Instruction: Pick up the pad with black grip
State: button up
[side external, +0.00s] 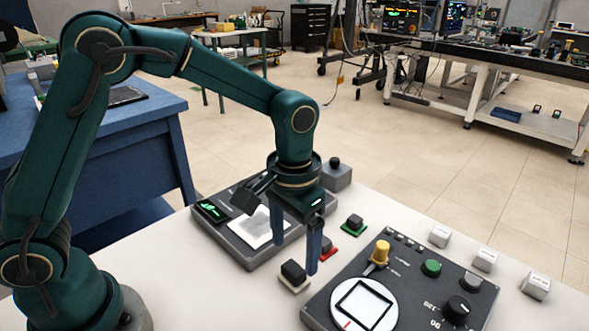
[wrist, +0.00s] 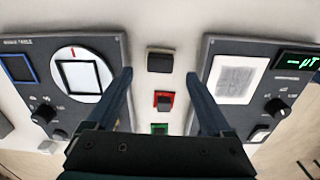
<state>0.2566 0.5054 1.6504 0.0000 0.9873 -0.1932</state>
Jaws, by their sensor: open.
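A pad with a black grip on a cream base (side external: 293,272) sits on the white table between two instrument panels; the wrist view shows it (wrist: 159,61) at the upper middle. A red pad (side external: 328,251) and a green pad (side external: 354,226) with dark grips stand in line with it. They also show in the wrist view, red (wrist: 164,101) and green (wrist: 159,128), the green partly hidden by the gripper body. My gripper (side external: 294,256) is open, fingers down and empty. In the wrist view its fingertips (wrist: 160,75) lie either side of the row, near the black-grip pad.
A panel with a white dial (side external: 372,304) and knobs stands right of the pads. A second panel with a green display (side external: 213,211) stands on their left. Several small white blocks (side external: 484,260) line the table's far right. A grey block with a black knob (side external: 336,175) stands behind.

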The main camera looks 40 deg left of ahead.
aim_at(294, 268)
jog(key=shift+f, duration=2.2)
grip_shut()
